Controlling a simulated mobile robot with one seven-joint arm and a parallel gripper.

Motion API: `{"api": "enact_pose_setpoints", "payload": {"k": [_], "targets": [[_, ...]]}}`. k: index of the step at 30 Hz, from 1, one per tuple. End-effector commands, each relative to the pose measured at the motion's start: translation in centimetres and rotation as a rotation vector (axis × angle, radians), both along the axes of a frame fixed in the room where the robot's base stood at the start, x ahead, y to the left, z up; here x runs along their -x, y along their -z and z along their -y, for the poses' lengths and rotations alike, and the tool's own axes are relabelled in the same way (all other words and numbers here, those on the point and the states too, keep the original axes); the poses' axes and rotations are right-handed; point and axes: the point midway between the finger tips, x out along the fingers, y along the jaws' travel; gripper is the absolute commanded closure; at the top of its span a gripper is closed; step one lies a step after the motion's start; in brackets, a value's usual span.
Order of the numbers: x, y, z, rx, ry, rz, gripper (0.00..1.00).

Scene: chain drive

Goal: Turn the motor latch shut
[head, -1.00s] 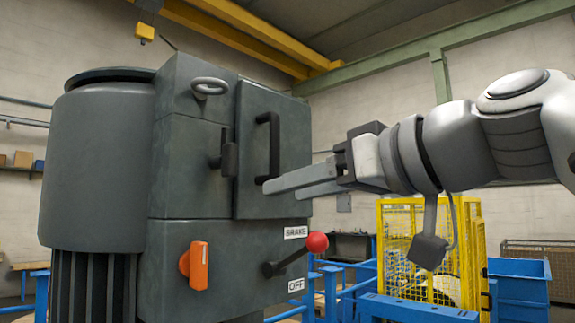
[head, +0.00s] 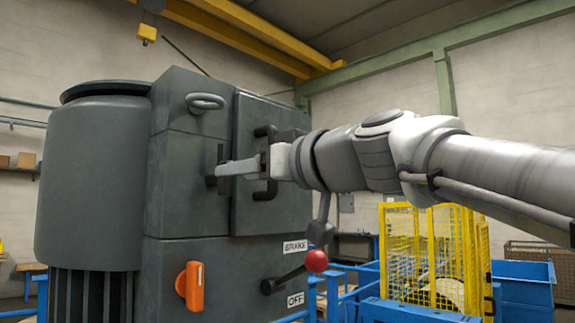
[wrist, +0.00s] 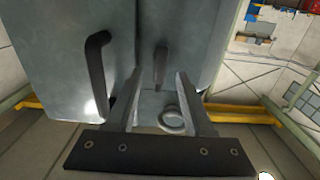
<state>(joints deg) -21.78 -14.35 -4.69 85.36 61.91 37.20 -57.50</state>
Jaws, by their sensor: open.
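The motor latch, a small dark upright bar (head: 221,153), sits on the grey motor housing just left of the door's edge. In the wrist view the latch (wrist: 160,64) stands upright between the fingertips. My gripper (head: 222,169) is open, its fingers reaching left across the door to the latch. In the wrist view one finger of my gripper (wrist: 159,76) is on each side of the latch, with gaps showing. One finger hides the latch's middle in the head view. I cannot tell whether the fingertips touch it. The door (head: 248,210) looks closed against the housing.
The black door handle (wrist: 97,70) is close beside my gripper. A lifting ring (head: 205,103) is above the latch. Below are an orange handle (head: 190,286) and a red-balled brake lever (head: 316,261). A yellow cage (head: 440,255) and blue rails stand to the right.

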Motion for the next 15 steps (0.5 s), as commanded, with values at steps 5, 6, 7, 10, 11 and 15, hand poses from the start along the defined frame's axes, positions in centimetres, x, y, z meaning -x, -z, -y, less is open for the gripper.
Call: {"api": "enact_pose_setpoints", "payload": {"k": [5, 6, 7, 10, 11, 15], "targets": [[-1.9, -0.2, -2.3, 0.002, -0.002, -0.001, 0.47], [-2.3, -0.2, -2.7, 0.002, -0.001, -0.001, 0.47], [-2.4, -0.1, -2.9, 0.002, -0.001, -0.001, 0.47], [-2.8, -0.1, -3.4, 0.001, -0.001, 0.000, 0.47], [-2.9, -0.1, -3.5, 0.000, -0.001, 0.000, 0.47], [-3.1, 0.0, -3.6, 0.000, 0.000, 0.000, 0.47]]}}
